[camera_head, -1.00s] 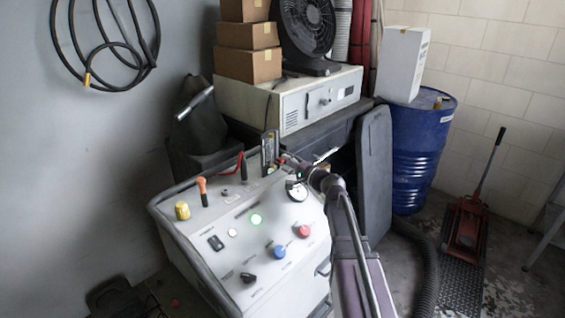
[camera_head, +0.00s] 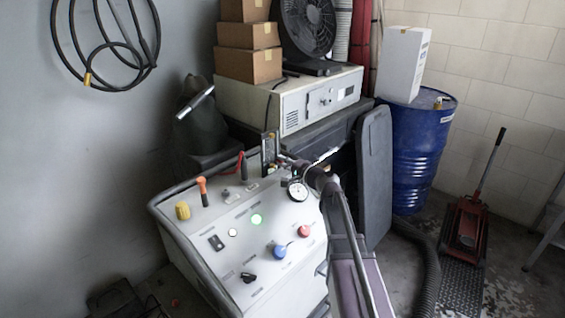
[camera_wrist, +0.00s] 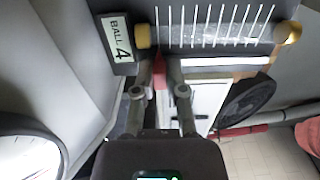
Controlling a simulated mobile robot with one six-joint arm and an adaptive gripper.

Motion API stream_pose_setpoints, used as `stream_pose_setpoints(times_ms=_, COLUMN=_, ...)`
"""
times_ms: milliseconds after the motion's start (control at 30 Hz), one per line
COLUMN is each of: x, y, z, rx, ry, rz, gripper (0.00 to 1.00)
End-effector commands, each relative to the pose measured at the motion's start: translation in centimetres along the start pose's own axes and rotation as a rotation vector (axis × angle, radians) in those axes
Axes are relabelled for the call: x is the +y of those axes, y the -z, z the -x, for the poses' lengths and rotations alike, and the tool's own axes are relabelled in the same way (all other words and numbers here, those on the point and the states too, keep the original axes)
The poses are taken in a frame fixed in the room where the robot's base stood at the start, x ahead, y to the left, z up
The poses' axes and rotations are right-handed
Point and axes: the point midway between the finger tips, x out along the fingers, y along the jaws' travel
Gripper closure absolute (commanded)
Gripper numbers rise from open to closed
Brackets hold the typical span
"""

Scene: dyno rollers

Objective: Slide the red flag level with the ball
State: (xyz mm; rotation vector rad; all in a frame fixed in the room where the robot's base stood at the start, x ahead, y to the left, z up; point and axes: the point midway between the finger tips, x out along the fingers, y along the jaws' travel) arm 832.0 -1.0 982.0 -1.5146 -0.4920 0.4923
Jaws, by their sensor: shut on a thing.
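The red flag (camera_wrist: 160,66) shows as a small red piece between my fingertips in the wrist view. My gripper (camera_wrist: 160,76) is shut on it, beside a dark scale plate (camera_wrist: 215,24) with white tick marks. The flag is at the plate's edge, close to a yellow round end piece (camera_wrist: 142,36) and a "BALL 4" label (camera_wrist: 119,38). Another tan round piece (camera_wrist: 287,33) sits at the plate's other end. I cannot tell which, if either, is the ball. In the head view, the scale (camera_head: 269,150) stands upright at the console's back edge, with my gripper (camera_head: 284,159) at its right.
The console (camera_head: 205,240) carries a dial gauge (camera_head: 297,190), an orange lever (camera_head: 202,189), a red-handled lever (camera_head: 242,166) and several knobs. The gauge also shows close by in the wrist view (camera_wrist: 28,155). A dark upright panel (camera_head: 374,178) stands right of my arm.

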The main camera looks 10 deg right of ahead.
Motion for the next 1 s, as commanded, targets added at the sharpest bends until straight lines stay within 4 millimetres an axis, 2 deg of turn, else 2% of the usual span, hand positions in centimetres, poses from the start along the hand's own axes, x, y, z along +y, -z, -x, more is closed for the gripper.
stream_pose_setpoints(times_ms=167, x=-0.7, y=0.1, z=0.0, rx=0.002, ry=0.000, rz=0.000, gripper=1.00)
stream_pose_setpoints(times_ms=533, x=-3.7, y=0.2, z=0.0, rx=0.004, ry=0.000, rz=0.000, gripper=1.00)
stream_pose_setpoints(times_ms=1000, x=-4.0, y=0.2, z=0.0, rx=0.006, ry=0.000, rz=0.000, gripper=1.00)
